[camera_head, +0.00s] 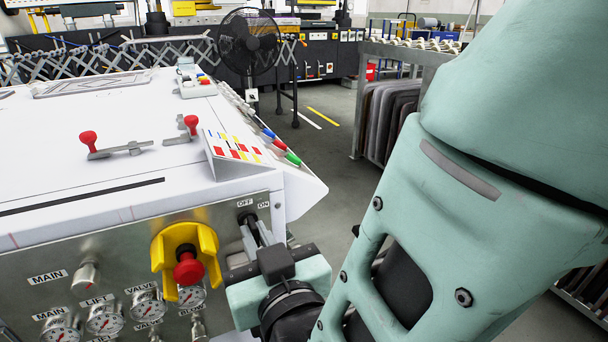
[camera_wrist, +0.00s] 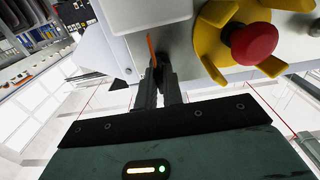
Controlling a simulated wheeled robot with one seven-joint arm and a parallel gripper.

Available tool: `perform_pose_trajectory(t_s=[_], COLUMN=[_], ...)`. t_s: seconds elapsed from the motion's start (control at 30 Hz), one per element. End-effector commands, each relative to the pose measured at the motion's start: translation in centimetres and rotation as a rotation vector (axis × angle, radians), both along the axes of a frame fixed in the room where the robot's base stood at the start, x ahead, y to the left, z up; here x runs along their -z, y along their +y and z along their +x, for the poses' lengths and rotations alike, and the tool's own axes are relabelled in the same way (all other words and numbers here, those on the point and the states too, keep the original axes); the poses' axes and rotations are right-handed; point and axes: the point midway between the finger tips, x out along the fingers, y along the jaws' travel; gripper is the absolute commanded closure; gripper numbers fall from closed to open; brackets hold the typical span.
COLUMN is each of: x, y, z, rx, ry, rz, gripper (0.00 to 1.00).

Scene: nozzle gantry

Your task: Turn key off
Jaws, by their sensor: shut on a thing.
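The key switch sits on the metal front panel (camera_head: 110,255) below the OFF and ON labels (camera_head: 254,204). My gripper (camera_head: 256,232) reaches up to it from the lower right, with its fingers close together. In the wrist view, my gripper (camera_wrist: 158,82) is shut on the key (camera_wrist: 156,62), a small dark piece between the fingertips. A thin orange strip (camera_wrist: 150,46) shows just beyond the tips. The fingers hide most of the key, so I cannot tell which label it points to.
A red emergency button (camera_head: 188,270) in a yellow guard (camera_head: 162,252) stands close to the left of my fingers. Several gauges (camera_head: 105,318) and knobs are further left. Red-handled levers (camera_head: 88,140) stand on the white top. Open floor (camera_head: 320,150) lies behind, to the right.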

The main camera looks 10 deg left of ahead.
Motion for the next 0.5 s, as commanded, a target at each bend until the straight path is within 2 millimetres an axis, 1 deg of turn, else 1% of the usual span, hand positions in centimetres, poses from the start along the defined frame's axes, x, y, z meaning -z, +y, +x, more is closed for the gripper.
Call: perform_pose_trajectory(t_s=[0.17, 0.2, 0.27, 0.3, 0.5], x=[0.05, 0.05, 0.05, 0.05, 0.03], y=[-0.04, -0.04, -0.04, -0.03, -0.01], z=[-0.02, -0.04, -0.04, -0.03, -0.02], rx=[0.000, 0.000, 0.000, 0.000, 0.000], ry=[0.000, 0.000, 0.000, 0.000, 0.001], rz=[-0.002, -0.002, -0.002, -0.001, -0.001], gripper=[1.00, 0.89, 0.72, 0.70, 0.70])
